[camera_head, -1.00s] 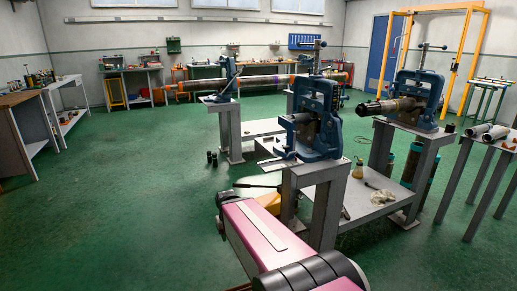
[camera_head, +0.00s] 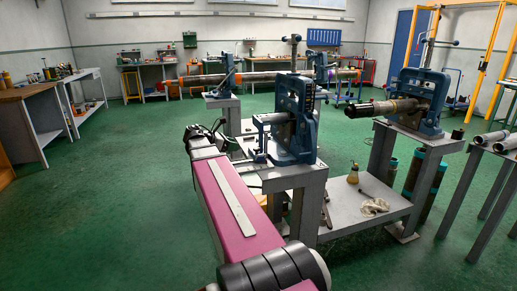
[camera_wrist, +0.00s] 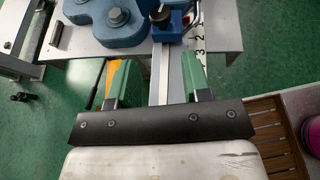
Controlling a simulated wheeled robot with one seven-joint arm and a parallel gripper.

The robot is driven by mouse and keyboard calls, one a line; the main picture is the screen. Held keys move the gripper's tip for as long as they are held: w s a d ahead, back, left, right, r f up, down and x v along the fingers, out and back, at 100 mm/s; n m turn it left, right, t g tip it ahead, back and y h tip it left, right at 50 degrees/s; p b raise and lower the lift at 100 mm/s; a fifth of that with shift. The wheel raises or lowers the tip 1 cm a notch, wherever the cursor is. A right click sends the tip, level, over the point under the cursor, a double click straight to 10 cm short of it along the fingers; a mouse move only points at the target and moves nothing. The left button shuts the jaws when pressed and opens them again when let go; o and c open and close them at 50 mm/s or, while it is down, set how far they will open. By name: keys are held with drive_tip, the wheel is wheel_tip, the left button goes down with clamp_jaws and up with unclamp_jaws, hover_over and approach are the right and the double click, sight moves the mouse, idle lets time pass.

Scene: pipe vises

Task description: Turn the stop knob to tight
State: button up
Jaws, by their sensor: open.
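The stop knob (camera_wrist: 160,14) is a small dark round knob on top of a blue stop block (camera_wrist: 170,24) at the top middle of the wrist view. The block sits on a flat steel bar (camera_wrist: 162,68) beside a numbered scale (camera_wrist: 199,47). My gripper (camera_wrist: 158,72) is open, with two green fingers either side of the bar. The knob lies ahead of the fingertips, apart from them. In the head view my gripper (camera_head: 203,139) is small, left of the nearest blue vise (camera_head: 296,118); I cannot make out the knob there.
The nearest vise stands on a grey stand (camera_head: 293,175). A lower shelf (camera_head: 350,208) holds a yellow bottle (camera_head: 353,173) and a rag (camera_head: 375,206). A second vise with a pipe (camera_head: 390,106) is at the right. The green floor at the left is free.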

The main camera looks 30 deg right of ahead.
sight(255, 148)
drive_tip(key=x, duration=1.1)
drive_tip(key=shift+r, duration=0.1)
drive_tip(key=c, duration=0.6)
